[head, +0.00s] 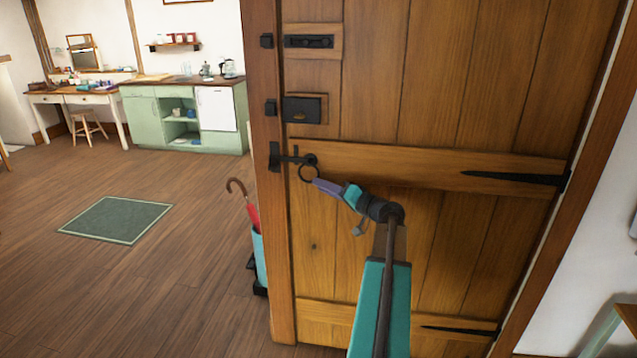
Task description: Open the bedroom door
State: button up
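The bedroom door (430,110) is made of upright wooden planks with cross rails and looks closed against the left post (279,230). A black latch with a ring handle (303,171) sits on its middle rail near the left edge. The latch bar reaches the black keeper (275,157) on the post. My gripper (318,183), with purple fingertips, is at the lower right of the ring, touching or very close to it. I cannot tell whether the fingers grip the ring. A black bolt (309,41) and a black lock box (303,110) are higher on the door.
Black strap hinges (515,178) are on the door's right side. A light blue umbrella stand (260,258) with a red umbrella (252,214) stands left of the post. A green mat (116,219), desk (82,98) and green cabinet (170,118) are farther left. The wooden floor between is mostly clear.

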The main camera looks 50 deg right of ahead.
jog(key=shift+w, duration=1.5)
jog(key=shift+c, duration=0.4)
